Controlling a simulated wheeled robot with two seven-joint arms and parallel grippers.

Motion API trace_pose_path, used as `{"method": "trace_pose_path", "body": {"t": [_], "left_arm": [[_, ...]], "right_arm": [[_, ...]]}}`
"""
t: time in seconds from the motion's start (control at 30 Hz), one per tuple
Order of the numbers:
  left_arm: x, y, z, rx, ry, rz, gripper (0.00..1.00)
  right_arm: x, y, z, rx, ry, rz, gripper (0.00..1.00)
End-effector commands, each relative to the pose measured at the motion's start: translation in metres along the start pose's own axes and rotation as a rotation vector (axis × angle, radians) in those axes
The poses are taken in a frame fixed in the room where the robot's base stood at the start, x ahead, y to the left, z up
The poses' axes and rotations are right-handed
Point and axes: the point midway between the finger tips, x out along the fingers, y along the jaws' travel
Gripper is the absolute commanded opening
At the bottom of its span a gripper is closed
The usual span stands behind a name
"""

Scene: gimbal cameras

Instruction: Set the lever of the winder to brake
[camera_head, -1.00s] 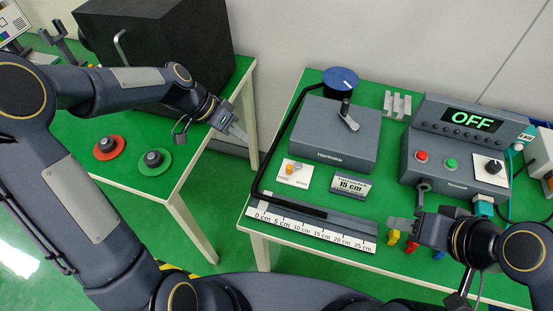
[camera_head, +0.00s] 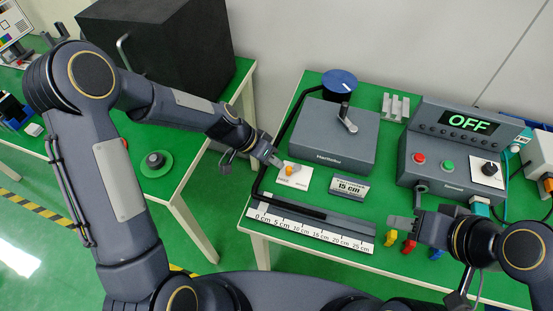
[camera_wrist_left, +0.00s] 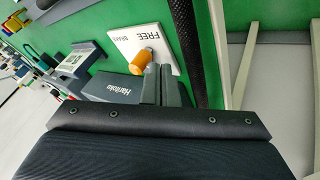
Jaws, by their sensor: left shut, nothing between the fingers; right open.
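The winder is a grey box (camera_head: 335,135) with a crank on top and a blue-topped spool (camera_head: 340,80) behind it. Its lever has an orange knob (camera_head: 289,170) and sits on a white plate (camera_head: 301,180) in front of the box. In the left wrist view the plate (camera_wrist_left: 122,36) reads FREE and BRAKE, and the orange knob (camera_wrist_left: 140,62) stands beside my fingers. My left gripper (camera_head: 276,160) is shut and empty, at the knob's upper left in the head view; I cannot tell whether it touches. My right gripper (camera_head: 402,222) is open near the table's front edge.
A 15 cm sign (camera_head: 349,188) and a ruler strip (camera_head: 310,226) lie in front of the winder. A black bar (camera_head: 263,170) runs along the left side. A control box (camera_head: 450,162) with an OFF display stands right. Small coloured pieces (camera_head: 391,239) lie by my right gripper.

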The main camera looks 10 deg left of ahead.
Motion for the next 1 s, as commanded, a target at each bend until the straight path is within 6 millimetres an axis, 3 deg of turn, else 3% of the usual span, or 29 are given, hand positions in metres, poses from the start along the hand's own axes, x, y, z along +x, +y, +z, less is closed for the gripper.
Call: {"method": "trace_pose_path", "body": {"t": [1.0], "left_arm": [[0.0076, 0.0119, -0.0001, -0.057, 0.031, -0.031, 0.00]], "right_arm": [[0.0076, 0.0035, 0.0039, 0.000, 0.000, 0.000, 0.41]]}}
